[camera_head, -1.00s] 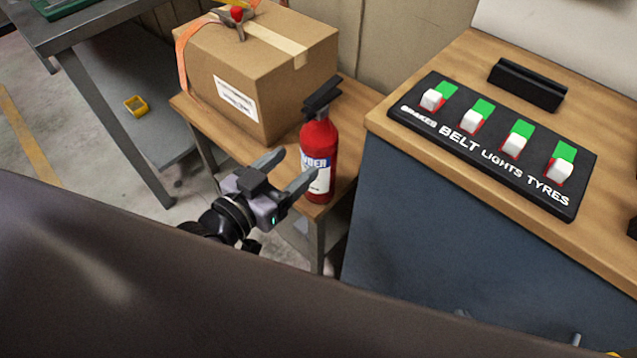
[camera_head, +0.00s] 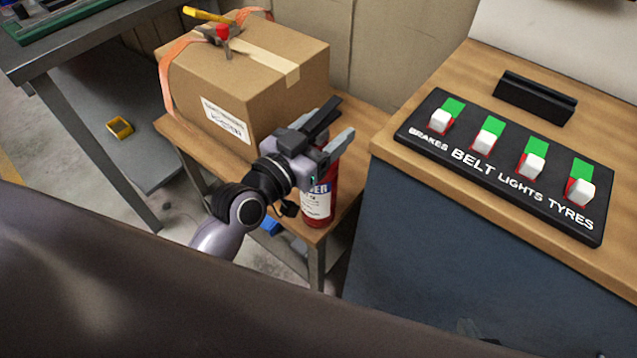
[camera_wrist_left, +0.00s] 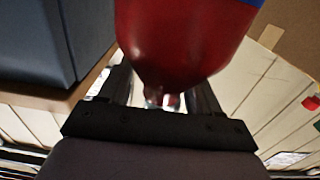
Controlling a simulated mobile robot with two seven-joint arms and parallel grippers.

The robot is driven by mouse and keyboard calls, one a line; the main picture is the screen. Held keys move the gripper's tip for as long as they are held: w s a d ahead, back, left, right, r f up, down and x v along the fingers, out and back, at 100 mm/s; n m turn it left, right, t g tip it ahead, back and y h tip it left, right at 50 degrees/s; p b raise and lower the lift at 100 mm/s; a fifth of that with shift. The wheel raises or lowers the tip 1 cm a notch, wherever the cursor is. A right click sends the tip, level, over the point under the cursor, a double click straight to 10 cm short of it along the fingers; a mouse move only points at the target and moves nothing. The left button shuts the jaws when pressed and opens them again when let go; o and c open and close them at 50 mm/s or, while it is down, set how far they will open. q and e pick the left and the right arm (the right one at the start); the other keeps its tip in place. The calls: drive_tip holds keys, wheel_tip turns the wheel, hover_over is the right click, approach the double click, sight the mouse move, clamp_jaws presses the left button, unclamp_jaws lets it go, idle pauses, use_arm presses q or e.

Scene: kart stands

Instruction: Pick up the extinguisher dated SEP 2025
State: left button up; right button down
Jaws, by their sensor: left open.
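A red extinguisher (camera_head: 318,207) with a white and blue label stands upright on the small wooden table (camera_head: 352,190). Its date is not legible to me.
A cardboard box (camera_head: 280,75) with an orange strap stands just behind the extinguisher. To the right is a taller cabinet with a wooden top (camera_head: 400,145) and a switch panel (camera_head: 505,165). A grey metal table (camera_head: 80,50) stands at the left.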

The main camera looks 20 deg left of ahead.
use_arm(q)
clamp_jaws()
idle(1.3)
drive_tip(key=shift+r, duration=0.25)
